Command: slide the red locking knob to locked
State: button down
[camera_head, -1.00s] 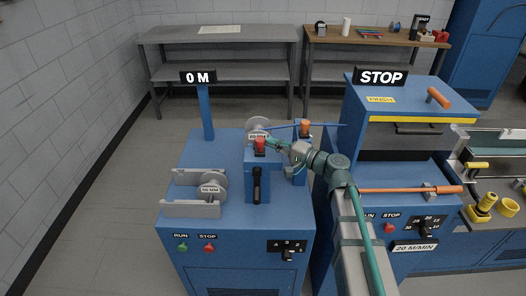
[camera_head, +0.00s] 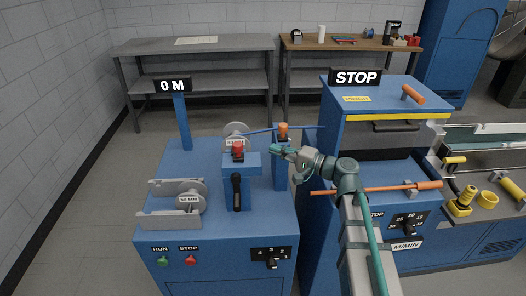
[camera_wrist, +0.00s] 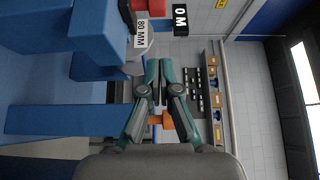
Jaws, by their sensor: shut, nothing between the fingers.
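The red locking knob (camera_head: 238,150) stands on top of a blue block (camera_head: 240,165) on the left machine, above a black handle (camera_head: 237,192). My gripper (camera_head: 274,149) is to the right of the knob, apart from it, with its fingers shut and empty. In the wrist view the shut fingertips (camera_wrist: 158,66) point upward in the picture. Part of the red knob (camera_wrist: 148,4) shows at the top edge there, beside the 80 MM label (camera_wrist: 141,33). I see no marking that tells whether the knob is locked.
An orange-topped post (camera_head: 283,132) with a thin blue rod (camera_head: 262,131) stands close behind my gripper. The STOP machine (camera_head: 385,105) and an orange-handled rod (camera_head: 375,188) are at right.

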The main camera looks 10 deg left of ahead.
jog(key=b+v, duration=0.1)
jog(key=v, duration=0.4)
